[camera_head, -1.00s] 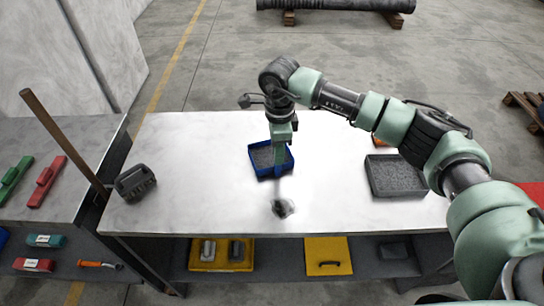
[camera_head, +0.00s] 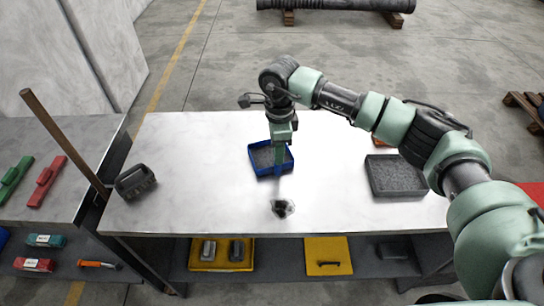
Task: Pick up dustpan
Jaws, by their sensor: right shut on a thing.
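The dustpan (camera_head: 262,157) looks like a shallow blue pan with a dark grey inside, near the middle of the pale worktable. My right gripper (camera_head: 279,160) points down at the dustpan's right side and is shut on it. The fingertips are partly hidden by the gripper body, so the exact grip point is unclear. I cannot tell whether the pan touches the table. My left gripper is not in view.
A small dark pile (camera_head: 282,208) lies in front of the dustpan. A grey tray (camera_head: 397,176) is to the right, and a dark brush-like block (camera_head: 135,182) to the left. A wooden pole (camera_head: 65,142) leans at the table's left end. The table's left-middle is clear.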

